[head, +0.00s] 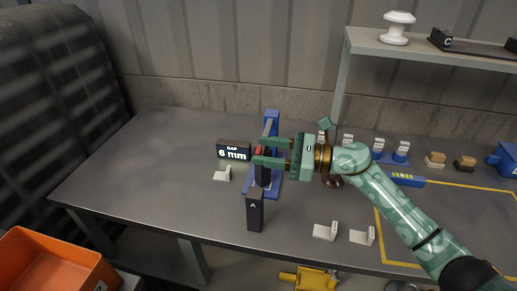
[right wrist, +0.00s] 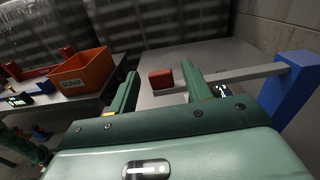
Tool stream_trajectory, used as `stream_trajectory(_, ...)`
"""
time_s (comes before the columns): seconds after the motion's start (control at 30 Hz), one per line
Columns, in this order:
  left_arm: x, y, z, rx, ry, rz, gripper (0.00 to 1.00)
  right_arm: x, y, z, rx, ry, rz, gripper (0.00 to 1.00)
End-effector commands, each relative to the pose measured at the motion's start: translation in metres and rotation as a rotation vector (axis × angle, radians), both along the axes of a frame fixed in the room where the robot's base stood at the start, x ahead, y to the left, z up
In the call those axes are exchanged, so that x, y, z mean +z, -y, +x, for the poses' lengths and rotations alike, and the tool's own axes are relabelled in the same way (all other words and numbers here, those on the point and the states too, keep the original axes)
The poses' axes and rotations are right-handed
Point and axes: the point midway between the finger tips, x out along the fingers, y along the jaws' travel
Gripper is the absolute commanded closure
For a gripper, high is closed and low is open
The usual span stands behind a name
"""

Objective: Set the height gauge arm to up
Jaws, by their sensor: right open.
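The height gauge has a blue post (head: 270,124) on a blue base near the middle of the bench. In the right wrist view its post (right wrist: 296,84) carries a grey arm (right wrist: 240,73) with a red block (right wrist: 161,78) at its end. The arm looks roughly level there. In the head view the red block (head: 259,150) is partly hidden. My right gripper (head: 257,151) is open, with one finger on each side of the red block; I cannot tell whether either touches it. A black display (head: 233,151) reads "GAP 6 mm". My left gripper is not in view.
A black block marked A (head: 254,212) stands before the gauge. Small pale brackets (head: 324,231) lie on the bench. Blue-and-white pieces (head: 401,152) stand behind my right arm. A shelf (head: 420,46) is at back right. An orange bin (head: 50,268) is at lower left. The bench's left part is clear.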

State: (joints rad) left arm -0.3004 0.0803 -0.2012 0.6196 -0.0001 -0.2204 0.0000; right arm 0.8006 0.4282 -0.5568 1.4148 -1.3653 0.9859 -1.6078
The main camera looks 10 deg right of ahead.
Motion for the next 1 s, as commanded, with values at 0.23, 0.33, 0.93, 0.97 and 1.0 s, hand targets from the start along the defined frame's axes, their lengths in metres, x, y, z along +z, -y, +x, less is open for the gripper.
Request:
stream_trajectory(0.23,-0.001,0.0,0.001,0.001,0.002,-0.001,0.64,0.0,-0.02,0.007,-0.002,-0.001,0.0,0.51)
stream_trajectory(0.33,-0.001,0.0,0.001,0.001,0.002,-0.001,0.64,0.0,-0.021,0.007,-0.001,-0.001,0.0,0.51)
stream_trajectory(0.93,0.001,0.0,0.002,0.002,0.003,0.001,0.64,0.004,-0.021,0.007,-0.001,-0.016,0.005,1.0)
stream_trajectory(0.97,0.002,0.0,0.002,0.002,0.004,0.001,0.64,0.006,-0.021,0.007,-0.001,-0.024,0.007,1.0)
stream_trajectory(1.0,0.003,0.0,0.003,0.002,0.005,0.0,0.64,0.008,-0.021,0.008,-0.001,-0.035,0.01,1.0)
